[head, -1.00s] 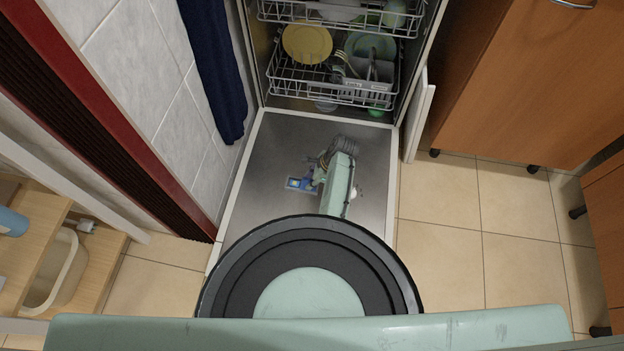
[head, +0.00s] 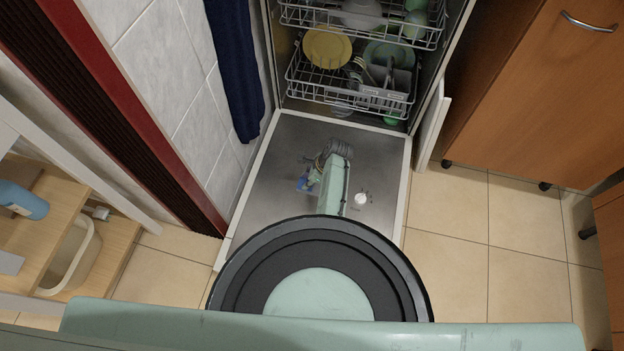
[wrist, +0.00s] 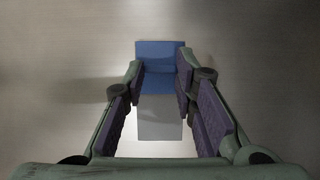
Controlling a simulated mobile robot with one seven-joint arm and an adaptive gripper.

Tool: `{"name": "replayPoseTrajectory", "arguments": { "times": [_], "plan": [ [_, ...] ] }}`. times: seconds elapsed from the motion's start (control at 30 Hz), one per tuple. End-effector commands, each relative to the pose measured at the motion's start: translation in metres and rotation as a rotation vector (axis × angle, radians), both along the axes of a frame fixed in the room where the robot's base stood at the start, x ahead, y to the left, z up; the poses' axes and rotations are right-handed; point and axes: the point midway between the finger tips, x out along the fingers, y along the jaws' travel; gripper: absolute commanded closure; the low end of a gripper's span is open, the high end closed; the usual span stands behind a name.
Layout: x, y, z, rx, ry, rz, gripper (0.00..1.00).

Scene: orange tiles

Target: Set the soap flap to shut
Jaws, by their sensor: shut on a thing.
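The soap flap shows in the wrist view as a small blue panel (wrist: 160,54) with a pale grey panel adjoining it below. I cannot tell how far it stands open. It sits on the inner face of the lowered dishwasher door (head: 270,185). My gripper (wrist: 160,70) has a fingertip at each side edge of the blue part and is shut on it. In the head view my gripper (head: 312,180) is over the middle of the door, and only a bit of the blue soap flap (head: 303,184) shows beside it. My arm hides the near part of the door.
The dishwasher's lower rack (head: 350,90) holds a yellow plate (head: 326,48) and other dishes. A white round knob (head: 361,199) is on the door, right of my arm. A tiled wall with a dark blue towel (head: 233,75) is left. Floor (head: 460,225) is free on the right.

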Motion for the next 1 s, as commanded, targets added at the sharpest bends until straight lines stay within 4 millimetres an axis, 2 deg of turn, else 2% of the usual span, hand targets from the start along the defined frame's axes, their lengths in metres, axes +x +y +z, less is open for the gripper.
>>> {"name": "replayPoseTrajectory", "arguments": {
  "times": [0.07,0.1,0.37,0.77,0.87,1.0],
  "plan": [
    [0.0,0.003,-0.002,0.001,-0.003,0.001,1.0],
    [0.0,0.003,-0.002,0.001,-0.003,0.001,0.72],
    [0.0,0.003,-0.002,0.003,-0.001,0.003,0.54],
    [0.001,-0.001,0.005,0.002,-0.003,0.001,0.53],
    [0.0,-0.005,0.018,0.003,-0.005,0.0,0.53],
    [-0.002,-0.016,0.045,0.003,-0.006,0.001,0.53]
  ]
}}
